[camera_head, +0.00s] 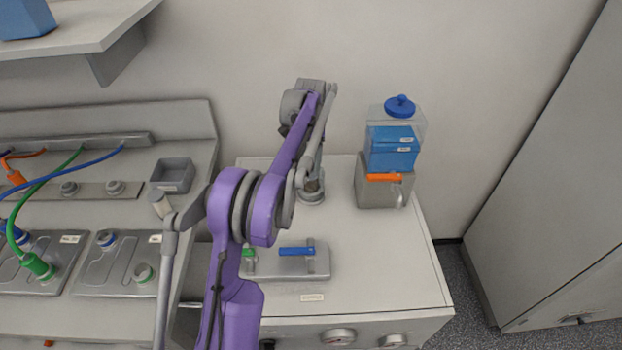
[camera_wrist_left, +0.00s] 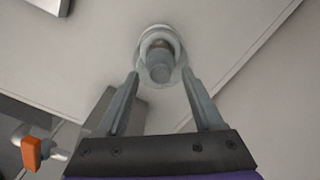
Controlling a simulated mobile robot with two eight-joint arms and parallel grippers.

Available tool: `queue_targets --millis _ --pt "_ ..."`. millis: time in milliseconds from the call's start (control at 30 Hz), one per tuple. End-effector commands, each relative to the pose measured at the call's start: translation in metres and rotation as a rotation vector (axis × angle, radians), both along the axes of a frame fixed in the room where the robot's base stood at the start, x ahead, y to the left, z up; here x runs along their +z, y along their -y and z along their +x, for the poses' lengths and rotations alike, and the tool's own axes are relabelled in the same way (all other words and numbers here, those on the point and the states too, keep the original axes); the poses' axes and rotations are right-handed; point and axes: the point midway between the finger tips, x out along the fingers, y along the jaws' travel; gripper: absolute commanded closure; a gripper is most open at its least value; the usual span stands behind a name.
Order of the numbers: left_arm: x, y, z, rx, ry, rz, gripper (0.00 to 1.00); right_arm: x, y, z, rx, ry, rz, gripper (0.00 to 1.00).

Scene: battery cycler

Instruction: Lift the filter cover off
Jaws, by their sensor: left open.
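A small upright grey cylinder with a brownish band (camera_head: 313,185) stands on a pale round base on the white cabinet top, and appears to be the filter cover. In the left wrist view this grey piece (camera_wrist_left: 160,66) lies ahead of the fingertips, roughly centred between them. My left gripper (camera_wrist_left: 160,82) is open with nothing held. In the head view it hangs from the purple arm, close above the cylinder, and the arm hides part of it. Contact cannot be told. My right gripper is not in view.
A grey plate with a blue handle (camera_head: 297,251) lies in front. A bench with cables (camera_head: 60,215) is left. The cabinet's right side is clear.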

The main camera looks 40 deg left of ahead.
Motion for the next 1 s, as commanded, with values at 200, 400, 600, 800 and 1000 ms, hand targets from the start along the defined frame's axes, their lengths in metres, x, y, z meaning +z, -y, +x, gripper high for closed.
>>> queue_targets --millis 200,400,600,800,1000 --pt "-0.0136 0.0000 0.0003 0.000 0.000 0.000 0.32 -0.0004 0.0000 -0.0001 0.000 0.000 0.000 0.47" --pt "-0.0133 0.0000 0.0003 0.000 0.000 0.000 0.39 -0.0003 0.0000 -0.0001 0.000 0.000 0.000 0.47" --pt "-0.0132 0.0000 0.0003 0.000 0.000 0.000 0.75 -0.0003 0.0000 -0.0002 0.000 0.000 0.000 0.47" --pt "-0.0131 -0.0001 0.0003 0.000 0.000 0.000 1.00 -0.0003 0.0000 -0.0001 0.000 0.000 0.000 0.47" --pt "-0.0131 -0.0001 0.0003 0.000 0.000 0.000 1.00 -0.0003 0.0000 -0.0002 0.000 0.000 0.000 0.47"
